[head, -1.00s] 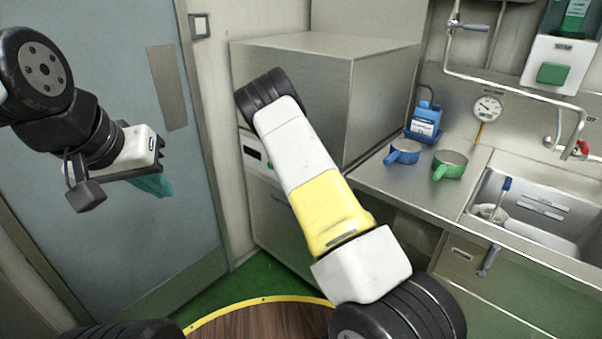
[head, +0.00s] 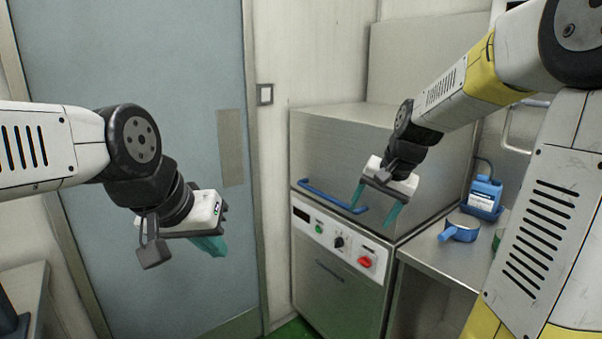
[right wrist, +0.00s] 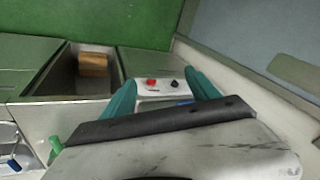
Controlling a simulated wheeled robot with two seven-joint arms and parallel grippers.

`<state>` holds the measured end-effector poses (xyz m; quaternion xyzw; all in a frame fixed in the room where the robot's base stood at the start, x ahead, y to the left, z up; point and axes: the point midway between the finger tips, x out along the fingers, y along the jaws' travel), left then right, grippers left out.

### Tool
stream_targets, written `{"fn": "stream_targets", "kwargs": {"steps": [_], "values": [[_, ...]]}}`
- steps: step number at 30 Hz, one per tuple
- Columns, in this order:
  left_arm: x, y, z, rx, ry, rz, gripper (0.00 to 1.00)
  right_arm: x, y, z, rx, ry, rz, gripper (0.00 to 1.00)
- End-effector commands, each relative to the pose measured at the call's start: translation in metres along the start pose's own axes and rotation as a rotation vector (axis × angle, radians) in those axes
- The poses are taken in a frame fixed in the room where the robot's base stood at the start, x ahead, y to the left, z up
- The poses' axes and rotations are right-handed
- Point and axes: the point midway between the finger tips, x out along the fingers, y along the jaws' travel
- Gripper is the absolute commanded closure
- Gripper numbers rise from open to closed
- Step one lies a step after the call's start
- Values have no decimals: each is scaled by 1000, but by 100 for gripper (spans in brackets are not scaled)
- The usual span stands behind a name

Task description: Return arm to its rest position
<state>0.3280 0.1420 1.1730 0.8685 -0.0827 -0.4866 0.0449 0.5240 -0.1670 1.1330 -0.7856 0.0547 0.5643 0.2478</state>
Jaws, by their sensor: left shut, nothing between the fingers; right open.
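My left gripper (head: 208,246) hangs at the left in front of the grey-blue door, its teal fingers together and empty. My right arm comes in from the right in the head view. My right gripper (head: 376,205) is in front of the steel machine, pointing down, with its teal fingers spread apart and nothing between them. In the right wrist view the spread fingers of the right gripper (right wrist: 160,100) frame part of the machine's control panel (right wrist: 162,86).
The steel machine (head: 340,150) has a blue handle (head: 330,196) and a red knob (head: 365,262). The door (head: 130,60) is at left.

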Motion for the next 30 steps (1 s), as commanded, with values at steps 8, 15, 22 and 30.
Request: {"fn": "stream_targets", "kwargs": {"steps": [8, 15, 22, 30], "values": [[0, 0, 0, 0, 0, 0, 100, -79, 14, 98, -288, 86, -68, 31], [0, 0, 0, 0, 0, 0, 100, -100, 32, 158, -470, 156, -46, 31], [0, 0, 0, 0, 0, 0, 100, -102, 38, 171, -516, 172, -33, 31], [0, 0, 0, 0, 0, 0, 100, -102, 37, 170, -514, 172, -34, 31]]}}
